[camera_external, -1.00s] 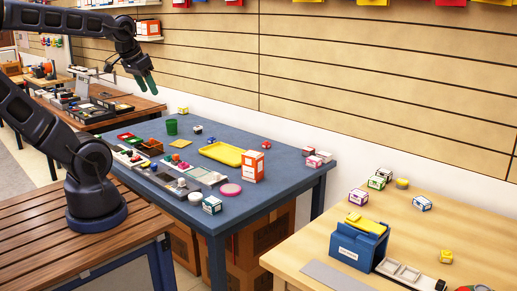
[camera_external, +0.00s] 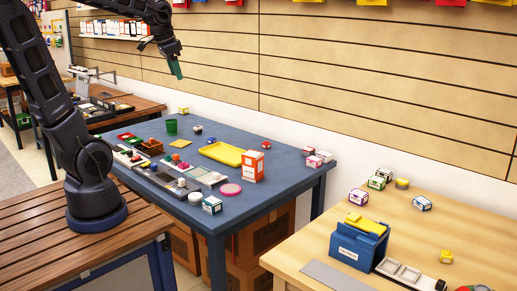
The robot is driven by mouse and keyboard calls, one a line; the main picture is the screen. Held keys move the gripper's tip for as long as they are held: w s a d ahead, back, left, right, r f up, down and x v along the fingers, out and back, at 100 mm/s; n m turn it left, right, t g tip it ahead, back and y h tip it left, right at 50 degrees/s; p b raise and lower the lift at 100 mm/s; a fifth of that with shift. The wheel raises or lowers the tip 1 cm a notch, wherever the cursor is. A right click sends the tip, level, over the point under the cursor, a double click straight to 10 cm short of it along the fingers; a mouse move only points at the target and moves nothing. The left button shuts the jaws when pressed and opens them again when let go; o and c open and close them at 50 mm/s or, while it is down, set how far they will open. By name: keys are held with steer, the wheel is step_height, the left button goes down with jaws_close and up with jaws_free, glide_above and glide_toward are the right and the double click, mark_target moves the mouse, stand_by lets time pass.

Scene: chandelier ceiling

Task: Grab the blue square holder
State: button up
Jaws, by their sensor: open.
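A blue square holder (camera_external: 357,247) stands on the light wooden table at the lower right. It is a box with a small white label on its front, and a yellow item (camera_external: 366,223) lies across its top. My gripper (camera_external: 175,69) has green fingertips pointing down. It is open and empty, high above the far part of the blue table and well away to the upper left of the holder.
The blue table (camera_external: 290,181) holds a yellow tray (camera_external: 221,153), an orange-and-white box (camera_external: 252,166), a green cup (camera_external: 171,126) and several small items. A grey plate (camera_external: 325,276) and a white tray (camera_external: 399,271) flank the holder. Small boxes lie behind it.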

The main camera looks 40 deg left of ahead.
steer(key=w+a+f+m+g, duration=0.1)
steer(key=w+a+m, duration=0.15)
steer(key=w, duration=0.45)
steer(key=w+a+f+m, duration=0.1)
steer(key=w+a+f, duration=0.1)
steer(key=w+a, duration=0.35)
steer(key=m+g+h, duration=0.2)
steer(key=m, duration=0.7)
glide_above(212, 139)
steer(key=a, duration=0.2)
step_height(212, 139, down, 33)
steer(key=shift+f, duration=0.1)
steer(key=shift+w+d+f, duration=0.15)
steer(key=shift+f, duration=0.75)
steer(key=shift+w+d+f, duration=0.1)
steer(key=shift+f, duration=0.8)
steer(key=shift+w+d+f, duration=0.15)
steer(key=shift+f, duration=0.75)
steer(key=c, duration=1.1)
steer(key=shift+o, duration=0.2)
steer(key=shift+r, duration=0.1)
